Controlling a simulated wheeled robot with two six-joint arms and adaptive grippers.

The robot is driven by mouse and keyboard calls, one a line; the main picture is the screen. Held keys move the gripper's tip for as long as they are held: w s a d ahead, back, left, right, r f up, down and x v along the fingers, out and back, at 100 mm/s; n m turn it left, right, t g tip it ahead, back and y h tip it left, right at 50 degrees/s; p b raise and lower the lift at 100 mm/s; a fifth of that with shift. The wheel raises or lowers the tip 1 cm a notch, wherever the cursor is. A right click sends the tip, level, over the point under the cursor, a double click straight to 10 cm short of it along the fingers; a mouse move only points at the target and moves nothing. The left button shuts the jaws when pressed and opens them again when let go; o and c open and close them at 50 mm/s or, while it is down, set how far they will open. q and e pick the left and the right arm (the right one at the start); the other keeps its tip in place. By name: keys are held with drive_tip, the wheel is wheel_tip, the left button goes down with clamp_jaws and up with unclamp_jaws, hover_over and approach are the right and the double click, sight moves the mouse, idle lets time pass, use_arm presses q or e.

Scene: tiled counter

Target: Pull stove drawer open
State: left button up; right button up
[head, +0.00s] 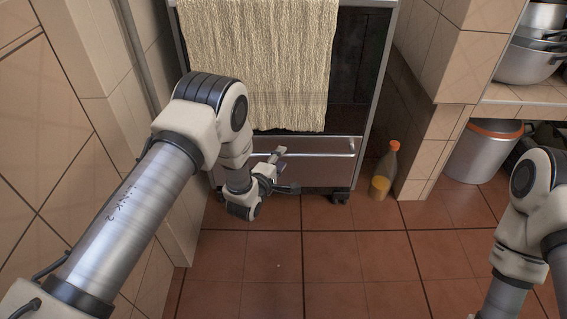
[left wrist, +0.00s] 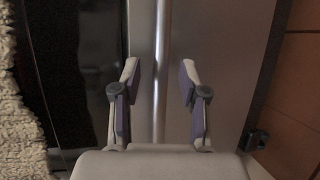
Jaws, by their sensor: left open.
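The stove drawer (head: 325,176) is a metal front panel low on the stove, and it looks shut. Its horizontal bar handle (head: 325,154) runs along the upper part of the panel. My left gripper (head: 282,170) is open at the left part of the handle. In the left wrist view the handle (left wrist: 161,60) runs between the two open fingers (left wrist: 158,82), with a gap on both sides. My right gripper is out of view; only part of my right arm shows.
A cream towel (head: 260,60) hangs over the stove front above the drawer. A bottle with yellow liquid (head: 384,175) stands right of the stove, by a tiled pillar. A bucket (head: 480,150) sits under the right shelf. The tiled floor (head: 310,250) before the drawer is clear.

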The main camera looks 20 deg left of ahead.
use_arm(q)
drive_tip(key=b+x, duration=0.1)
drive_tip(key=x, duration=0.2)
drive_tip(key=shift+f, duration=0.1)
clamp_jaws()
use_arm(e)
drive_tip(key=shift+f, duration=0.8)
